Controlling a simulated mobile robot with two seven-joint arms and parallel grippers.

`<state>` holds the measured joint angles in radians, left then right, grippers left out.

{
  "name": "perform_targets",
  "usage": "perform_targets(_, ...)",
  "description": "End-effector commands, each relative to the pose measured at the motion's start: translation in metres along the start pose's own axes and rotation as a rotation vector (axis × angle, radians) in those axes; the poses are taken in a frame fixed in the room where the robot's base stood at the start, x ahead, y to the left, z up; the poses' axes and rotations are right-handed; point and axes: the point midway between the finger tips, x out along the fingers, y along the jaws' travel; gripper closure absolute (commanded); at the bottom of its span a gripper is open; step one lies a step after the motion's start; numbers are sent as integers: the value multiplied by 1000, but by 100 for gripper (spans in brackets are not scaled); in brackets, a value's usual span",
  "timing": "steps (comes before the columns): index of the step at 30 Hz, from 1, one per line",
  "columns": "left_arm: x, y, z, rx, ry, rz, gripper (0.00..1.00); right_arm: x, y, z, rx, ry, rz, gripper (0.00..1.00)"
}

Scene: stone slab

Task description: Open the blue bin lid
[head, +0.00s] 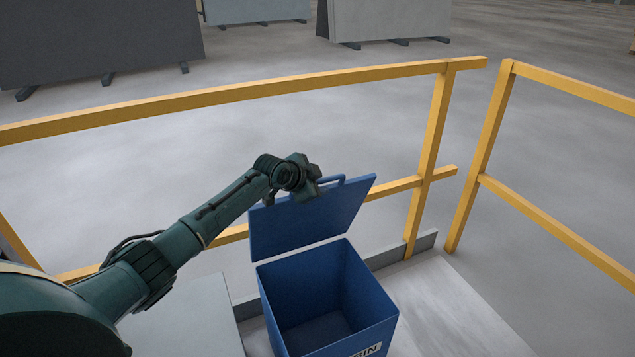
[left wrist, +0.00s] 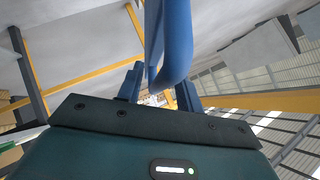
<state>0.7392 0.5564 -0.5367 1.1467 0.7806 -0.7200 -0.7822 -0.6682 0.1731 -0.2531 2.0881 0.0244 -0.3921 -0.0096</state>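The blue bin (head: 375,305) stands at the lower middle of the head view, with its dark inside showing. Its blue lid (head: 305,226) is raised and stands steeply up along the far edge. A blue bar handle (head: 333,181) is on the lid's top edge. My left gripper (head: 316,185) is at the top of the lid, beside the handle. In the left wrist view, its two fingers (left wrist: 160,90) are apart with a gap between them. The handle (left wrist: 172,45) runs down to the fingers and overlaps the right one; contact is unclear. My right gripper is not in view.
A yellow railing (head: 300,88) runs behind the bin, and another yellow railing (head: 570,225) is on the right. A pale grey platform (head: 450,310) lies right of the bin. Stone slabs (head: 95,40) stand far behind the railing.

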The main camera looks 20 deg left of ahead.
Motion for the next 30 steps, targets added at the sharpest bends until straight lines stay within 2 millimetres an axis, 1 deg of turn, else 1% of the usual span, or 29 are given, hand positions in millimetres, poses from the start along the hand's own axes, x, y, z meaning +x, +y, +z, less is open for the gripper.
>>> perform_targets(4, -3, 0, 0, 0, 0, 0, 64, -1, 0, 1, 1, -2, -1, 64)
perform_targets(8, -15, 0, 1, 1, 0, 0, 64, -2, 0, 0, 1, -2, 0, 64)
perform_targets(11, -30, 0, 0, 4, 0, 0, 64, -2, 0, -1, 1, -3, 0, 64)
perform_targets(21, -95, 0, 1, 3, -1, -1, 64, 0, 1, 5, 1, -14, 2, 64)
perform_targets(24, -111, 0, 1, 4, -1, -1, 64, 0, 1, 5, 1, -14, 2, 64)
perform_targets(27, -123, 0, 1, 1, -2, -1, 64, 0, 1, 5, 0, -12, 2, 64)
perform_targets(30, -129, 0, 1, 1, -1, 0, 64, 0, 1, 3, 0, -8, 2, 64)
